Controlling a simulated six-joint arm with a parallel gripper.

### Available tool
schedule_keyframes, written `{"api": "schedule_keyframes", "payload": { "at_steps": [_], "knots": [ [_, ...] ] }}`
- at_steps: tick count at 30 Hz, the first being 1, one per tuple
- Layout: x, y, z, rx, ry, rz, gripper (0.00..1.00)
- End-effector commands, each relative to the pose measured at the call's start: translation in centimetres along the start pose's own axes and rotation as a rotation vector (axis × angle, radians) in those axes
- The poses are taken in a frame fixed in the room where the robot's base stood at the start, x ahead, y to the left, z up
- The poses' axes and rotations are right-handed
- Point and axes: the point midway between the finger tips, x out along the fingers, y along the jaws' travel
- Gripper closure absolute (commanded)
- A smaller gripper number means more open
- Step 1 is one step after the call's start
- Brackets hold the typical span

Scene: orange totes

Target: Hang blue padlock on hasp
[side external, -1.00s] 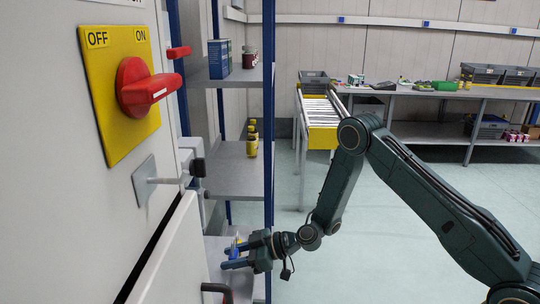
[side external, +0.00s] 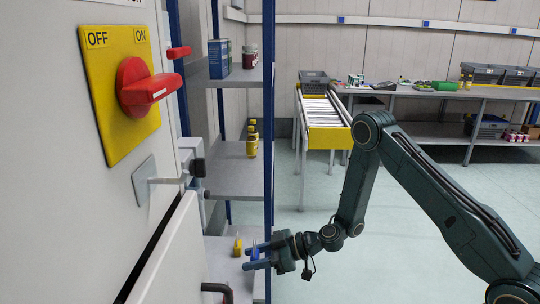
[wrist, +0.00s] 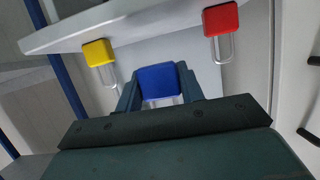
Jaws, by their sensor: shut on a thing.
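The blue padlock (wrist: 160,82) is between the fingers of my gripper (wrist: 160,90) in the wrist view, with part of its shackle showing below its body. In the side view my gripper (side external: 254,257) is shut on the blue padlock (side external: 255,252), low beside the bottom shelf. The hasp (side external: 146,180) is a grey plate with a rod sticking out on the cabinet front, up and left of my gripper. The padlock is well apart from it. Much of the padlock is hidden by the fingers in the side view.
A yellow padlock (side external: 237,247) stands on the bottom shelf (side external: 225,270). A red padlock (wrist: 220,20) shows in the wrist view. A red rotary switch (side external: 140,88) juts out above the hasp. A blue shelf post (side external: 268,140) rises near my gripper. The floor to the right is clear.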

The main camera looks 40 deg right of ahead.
Motion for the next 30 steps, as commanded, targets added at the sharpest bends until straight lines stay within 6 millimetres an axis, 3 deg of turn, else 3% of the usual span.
{"api": "schedule_keyframes", "payload": {
  "at_steps": [21, 30],
  "knots": [
    [-3.8, 0.1, 1.4, 0.001, 0.0, 0.001, 0.82],
    [-4.1, 0.0, 1.5, 0.0, 0.001, 0.0, 0.82]
  ]
}}
